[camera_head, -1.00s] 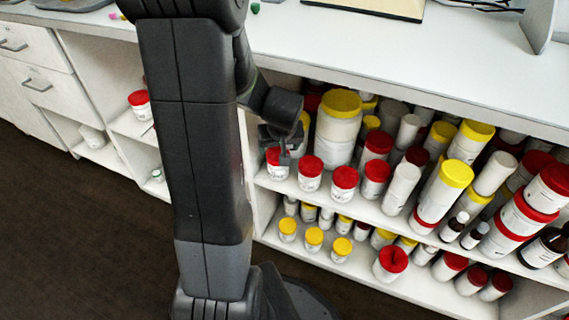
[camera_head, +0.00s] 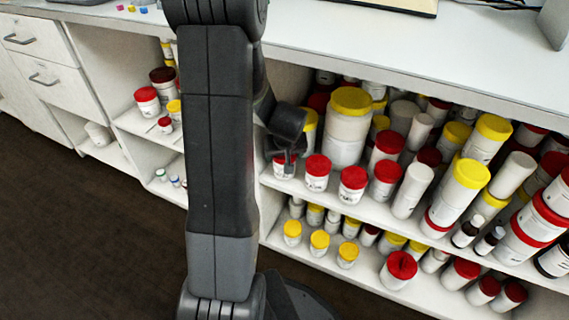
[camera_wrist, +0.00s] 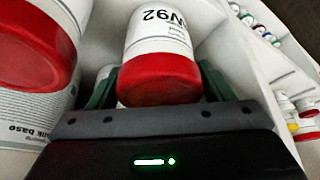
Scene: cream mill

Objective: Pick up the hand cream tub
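A white tub with a red lid (camera_wrist: 160,80) stands between my fingers in the wrist view, with "W92" on its label. The same tub (camera_head: 284,169) stands at the left end of the upper shelf in the head view, partly covered by my gripper (camera_head: 285,158). In the wrist view my gripper (camera_wrist: 160,88) has one finger on each side of this tub, close to it. I cannot tell whether both fingers touch it. I cannot read whether it is the hand cream tub.
Similar red-lidded tubs (camera_head: 317,172) (camera_head: 352,183) stand in a row to the right. A large yellow-lidded jar (camera_head: 347,130) is behind them. A red-lidded tub (camera_wrist: 35,50) is close on the left in the wrist view. The shelf's side panel (camera_wrist: 240,65) is close on the right.

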